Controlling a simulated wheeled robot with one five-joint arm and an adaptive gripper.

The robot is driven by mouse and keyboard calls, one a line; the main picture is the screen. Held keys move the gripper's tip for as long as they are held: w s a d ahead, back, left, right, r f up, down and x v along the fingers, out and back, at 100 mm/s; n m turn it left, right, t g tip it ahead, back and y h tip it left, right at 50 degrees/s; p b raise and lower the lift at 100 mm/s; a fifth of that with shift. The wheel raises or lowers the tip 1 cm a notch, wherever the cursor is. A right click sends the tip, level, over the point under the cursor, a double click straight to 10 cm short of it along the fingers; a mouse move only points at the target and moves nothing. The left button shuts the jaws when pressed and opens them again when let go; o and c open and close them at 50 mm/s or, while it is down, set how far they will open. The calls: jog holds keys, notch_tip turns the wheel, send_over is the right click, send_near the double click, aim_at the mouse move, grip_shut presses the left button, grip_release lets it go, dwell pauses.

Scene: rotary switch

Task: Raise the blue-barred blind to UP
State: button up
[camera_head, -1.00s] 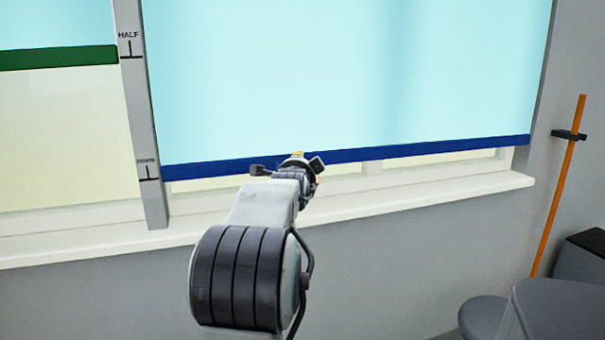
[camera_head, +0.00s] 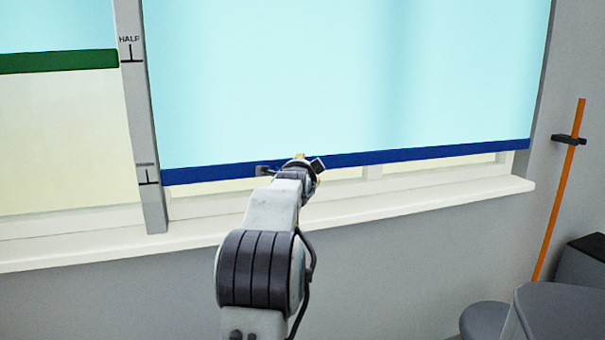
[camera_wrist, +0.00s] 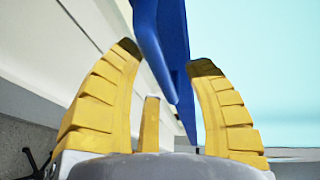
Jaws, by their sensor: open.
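The pale blue blind (camera_head: 350,70) hangs in the right window in the head view. Its dark blue bottom bar (camera_head: 430,152) is level with the lowest mark on the post, just above the sill. My gripper (camera_head: 300,162) is at the bar, left of its middle, and partly hides it. In the wrist view my gripper (camera_wrist: 164,57) has its yellow fingers spread apart. The blue bar (camera_wrist: 180,50) runs through the gap between the fingertips, with a rounded blue part on its left side. I cannot tell whether either finger touches it.
A grey post (camera_head: 140,110) with HALF and a lower mark stands left of the blind. Left of it is another blind with a green bar (camera_head: 60,61). A white sill (camera_head: 400,205) juts out below. An orange rod (camera_head: 560,195) and grey furniture (camera_head: 565,310) stand at right.

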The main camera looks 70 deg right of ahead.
grip_shut()
dwell(0.3)
jog(key=shift+r, duration=0.1)
